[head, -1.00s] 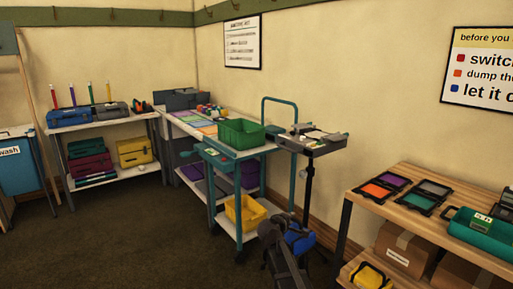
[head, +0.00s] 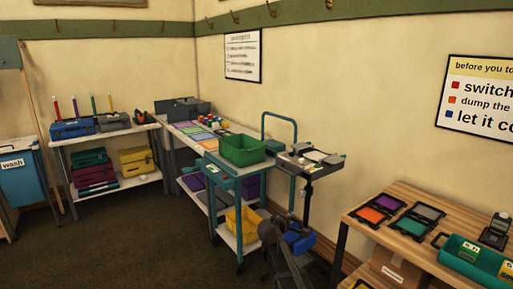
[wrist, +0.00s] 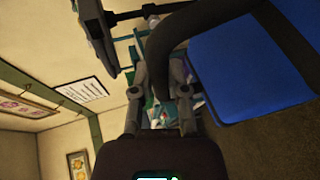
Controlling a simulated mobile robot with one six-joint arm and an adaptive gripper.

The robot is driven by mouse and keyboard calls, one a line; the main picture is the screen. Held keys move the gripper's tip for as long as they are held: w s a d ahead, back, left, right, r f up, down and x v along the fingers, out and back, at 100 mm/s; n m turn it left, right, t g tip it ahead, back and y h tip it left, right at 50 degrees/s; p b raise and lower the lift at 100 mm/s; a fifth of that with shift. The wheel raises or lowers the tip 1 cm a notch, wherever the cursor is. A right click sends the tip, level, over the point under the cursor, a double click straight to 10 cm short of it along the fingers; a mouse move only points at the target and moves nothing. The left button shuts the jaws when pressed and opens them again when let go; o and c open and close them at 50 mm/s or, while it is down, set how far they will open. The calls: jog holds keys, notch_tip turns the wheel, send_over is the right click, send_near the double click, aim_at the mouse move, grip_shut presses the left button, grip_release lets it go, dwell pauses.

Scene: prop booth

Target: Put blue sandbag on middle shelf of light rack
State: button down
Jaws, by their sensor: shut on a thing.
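The blue sandbag (head: 299,243) hangs in my gripper (head: 285,228) in the lower middle of the head view. In the wrist view the blue sandbag (wrist: 245,65) fills the upper right, with a dark curved strap or handle beside it. My gripper (wrist: 161,75) is shut on that dark part; the exact contact between the fingertips is hard to see. No rack is labelled as the light rack, so I cannot tell which one it is, or whether it is in view.
A wooden shelf unit (head: 400,238) with coloured filter frames stands at the right. A teal cart (head: 222,180) carries a green bin (head: 243,150); a stand with a small tray (head: 310,160) is close behind the sandbag. A white shelf (head: 125,190) with cases stands back left. Floor at left is clear.

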notch_tip(320, 180, up, 15)
jog(key=p, duration=1.4)
jog(key=shift+r, duration=0.1)
jog(key=shift+a, duration=0.1)
dwell(0.3)
